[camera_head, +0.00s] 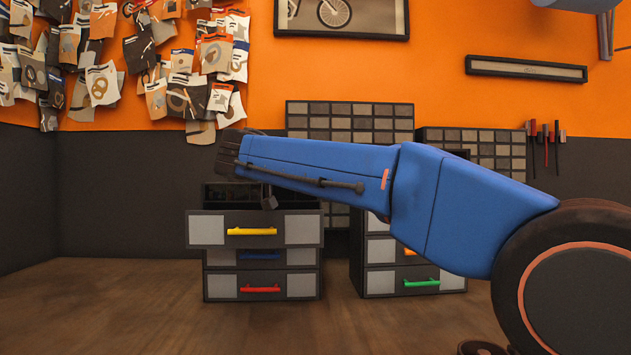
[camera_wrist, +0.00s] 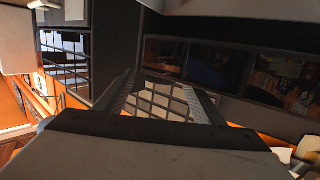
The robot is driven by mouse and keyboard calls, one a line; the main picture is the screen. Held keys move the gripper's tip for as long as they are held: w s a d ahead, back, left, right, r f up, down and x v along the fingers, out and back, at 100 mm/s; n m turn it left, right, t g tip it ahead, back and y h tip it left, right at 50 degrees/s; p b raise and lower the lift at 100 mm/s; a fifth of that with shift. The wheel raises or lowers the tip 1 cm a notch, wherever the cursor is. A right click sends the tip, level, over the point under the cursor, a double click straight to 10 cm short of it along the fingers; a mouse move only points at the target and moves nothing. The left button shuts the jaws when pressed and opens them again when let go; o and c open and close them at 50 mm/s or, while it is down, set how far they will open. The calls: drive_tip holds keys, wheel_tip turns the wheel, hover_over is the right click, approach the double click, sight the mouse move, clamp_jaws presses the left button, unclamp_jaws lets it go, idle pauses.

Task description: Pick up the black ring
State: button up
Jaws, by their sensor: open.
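I cannot make out the black ring for certain in either view. My gripper (camera_head: 228,152) is at the left end of my raised blue arm, above the left drawer cabinet (camera_head: 263,258). In the wrist view my gripper (camera_wrist: 166,92) is open, its two dark fingers apart, with a pale gridded surface showing between them. The top drawer with a yellow handle (camera_head: 251,231) is pulled out, and its inside is dark. Dark compartments (camera_wrist: 215,68) with small, unclear contents show beyond the fingers in the wrist view.
A second drawer cabinet (camera_head: 420,281) with a green handle stands to the right, partly behind my arm. Gridded bin panels (camera_head: 350,118) stand behind. Packets (camera_head: 100,85) hang on the orange wall, and tools (camera_head: 545,135) hang at right. The wooden floor (camera_head: 130,310) is clear at left.

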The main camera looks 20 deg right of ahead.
drive_tip(key=c, duration=1.2)
drive_tip(key=shift+r, duration=0.1)
